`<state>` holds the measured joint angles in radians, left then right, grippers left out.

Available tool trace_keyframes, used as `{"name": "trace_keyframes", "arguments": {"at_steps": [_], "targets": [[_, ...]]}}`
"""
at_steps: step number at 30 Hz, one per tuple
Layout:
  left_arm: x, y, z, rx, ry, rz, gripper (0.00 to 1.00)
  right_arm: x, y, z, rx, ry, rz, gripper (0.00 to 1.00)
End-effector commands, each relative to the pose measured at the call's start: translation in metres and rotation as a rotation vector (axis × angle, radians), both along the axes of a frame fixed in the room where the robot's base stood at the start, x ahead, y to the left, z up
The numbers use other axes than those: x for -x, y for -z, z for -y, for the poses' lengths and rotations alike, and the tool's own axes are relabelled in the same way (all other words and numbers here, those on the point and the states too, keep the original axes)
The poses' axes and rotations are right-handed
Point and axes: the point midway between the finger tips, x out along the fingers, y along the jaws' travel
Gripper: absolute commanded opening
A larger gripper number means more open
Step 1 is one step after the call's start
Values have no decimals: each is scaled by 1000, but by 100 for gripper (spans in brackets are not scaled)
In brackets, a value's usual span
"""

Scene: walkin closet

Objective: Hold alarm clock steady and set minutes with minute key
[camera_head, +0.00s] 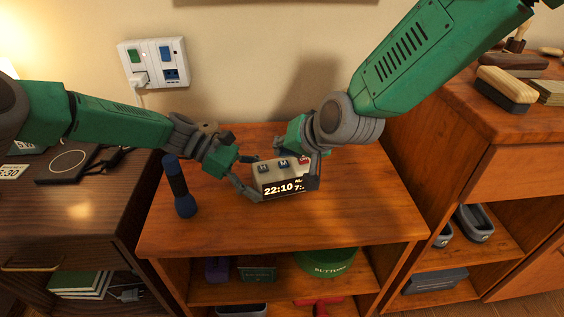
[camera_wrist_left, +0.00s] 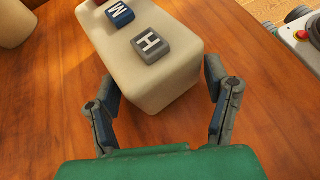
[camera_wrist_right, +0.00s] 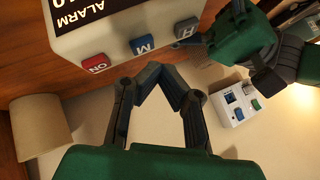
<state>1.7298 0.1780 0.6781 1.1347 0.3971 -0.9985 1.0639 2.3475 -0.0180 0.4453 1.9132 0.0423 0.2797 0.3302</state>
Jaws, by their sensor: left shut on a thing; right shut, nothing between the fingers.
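The cream alarm clock (camera_head: 264,169) stands upright on a wooden shelf unit, its display showing 22:10. My left gripper (camera_head: 256,179) is shut on the clock's H-key end, one finger on each side. My right gripper (camera_wrist_right: 165,72) is shut and empty, its fingertips close to the M key; I cannot tell whether they touch it. In the head view, my right gripper partly hides the ON-key end and the alarm time.
A tan cylinder (camera_wrist_right: 40,125) shows in the right wrist view. A socket panel (camera_head: 153,62) is on the wall behind. The unit's top (camera_head: 350,225) is clear in front and right of the clock.

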Motion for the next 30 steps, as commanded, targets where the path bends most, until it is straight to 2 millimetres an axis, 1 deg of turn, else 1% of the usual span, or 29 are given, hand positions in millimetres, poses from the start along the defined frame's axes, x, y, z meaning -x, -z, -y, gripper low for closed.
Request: {"name": "trace_keyframes", "arguments": {"at_steps": [10, 15, 30], "targets": [[0, 0, 0, 0, 1, 0, 54, -1, -35, 0, -1, 0, 4, 0], [0, 0, 0, 0, 1, 0, 54, 0, -47, 0, -1, 1, 2, 0], [0, 0, 0, 0, 1, 0, 54, 0, -49, 0, -1, 0, 1, 0]]}}
